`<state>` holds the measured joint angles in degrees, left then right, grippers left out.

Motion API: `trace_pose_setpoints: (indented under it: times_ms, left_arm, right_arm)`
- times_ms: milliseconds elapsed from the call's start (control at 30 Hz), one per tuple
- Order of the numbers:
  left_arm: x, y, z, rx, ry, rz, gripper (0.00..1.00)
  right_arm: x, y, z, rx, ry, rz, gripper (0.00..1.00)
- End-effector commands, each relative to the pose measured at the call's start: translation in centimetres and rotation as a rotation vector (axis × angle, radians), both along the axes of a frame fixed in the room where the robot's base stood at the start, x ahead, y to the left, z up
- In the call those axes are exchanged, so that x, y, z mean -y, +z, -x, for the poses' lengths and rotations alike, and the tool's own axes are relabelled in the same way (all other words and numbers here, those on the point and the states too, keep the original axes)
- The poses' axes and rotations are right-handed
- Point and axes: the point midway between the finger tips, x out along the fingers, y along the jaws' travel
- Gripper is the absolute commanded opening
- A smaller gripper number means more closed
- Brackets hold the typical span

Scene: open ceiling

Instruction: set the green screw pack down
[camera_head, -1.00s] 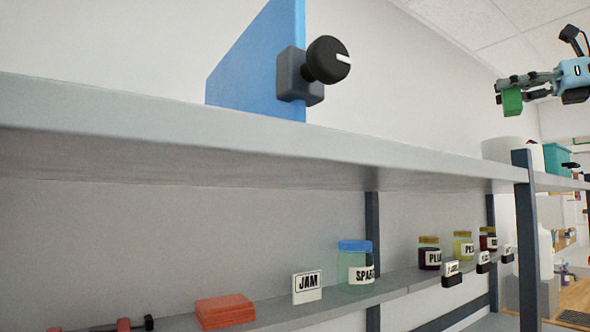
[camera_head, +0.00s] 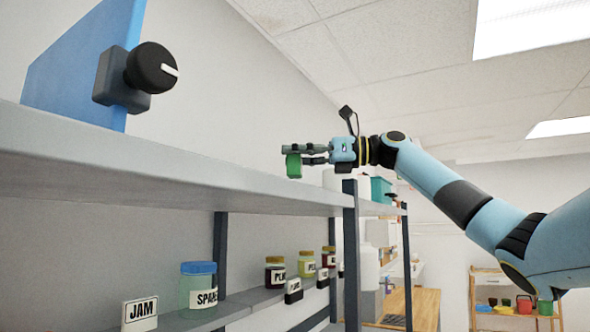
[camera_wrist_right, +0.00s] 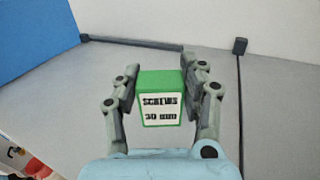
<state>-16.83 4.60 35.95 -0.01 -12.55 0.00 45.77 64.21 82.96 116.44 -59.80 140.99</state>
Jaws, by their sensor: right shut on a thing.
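The green screw pack (camera_head: 293,166) is a small green box held in my right gripper (camera_head: 306,155). In the right wrist view the pack (camera_wrist_right: 160,86) sits between both fingers, with its white label reading "SCREWS 30 mm" facing the camera. My right gripper (camera_wrist_right: 160,95) is shut on it. In the head view the pack shows near the front edge of the grey upper shelf (camera_head: 150,165). The wrist view shows grey shelf surface beyond the pack; whether they touch cannot be told. My left gripper is not in view.
A blue panel (camera_head: 75,65) with a black knob (camera_head: 150,67) stands on the upper shelf at left. White containers and a teal bin (camera_head: 381,190) stand farther along. Below are jars (camera_head: 198,284) and a JAM sign (camera_head: 139,313). The shelf between panel and containers looks clear.

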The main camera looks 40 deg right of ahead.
Motion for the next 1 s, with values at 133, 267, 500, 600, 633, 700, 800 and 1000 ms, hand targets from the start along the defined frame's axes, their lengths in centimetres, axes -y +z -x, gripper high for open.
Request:
trace_pose_setpoints:
  times_ms: [133,267,500,600,633,700,800,1000]
  left_arm:
    - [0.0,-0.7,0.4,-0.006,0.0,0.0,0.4]
    - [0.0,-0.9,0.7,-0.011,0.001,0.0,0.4]
    - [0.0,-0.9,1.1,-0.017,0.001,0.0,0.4]
    - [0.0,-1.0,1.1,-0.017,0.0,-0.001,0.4]
    - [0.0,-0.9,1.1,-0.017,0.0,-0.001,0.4]
    - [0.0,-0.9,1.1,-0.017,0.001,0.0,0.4]
    - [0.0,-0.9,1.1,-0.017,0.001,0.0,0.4]
    - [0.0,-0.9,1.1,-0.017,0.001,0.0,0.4]
  right_arm:
    - [0.0,-2.7,0.0,-0.006,-0.001,0.002,0.06]
    - [0.1,-3.7,0.0,-0.002,-0.002,0.002,0.06]
    - [0.1,-3.7,0.0,-0.001,-0.001,0.001,0.06]
    - [0.1,-3.8,0.0,-0.002,-0.001,0.001,0.47]
    - [0.1,-3.8,0.0,-0.002,-0.001,0.001,0.5]
    - [0.1,-3.8,0.0,-0.002,-0.001,0.001,0.6]
    - [0.1,-3.8,0.0,-0.002,-0.001,0.001,0.65]
    - [0.1,-3.7,0.0,-0.002,-0.001,0.001,0.65]
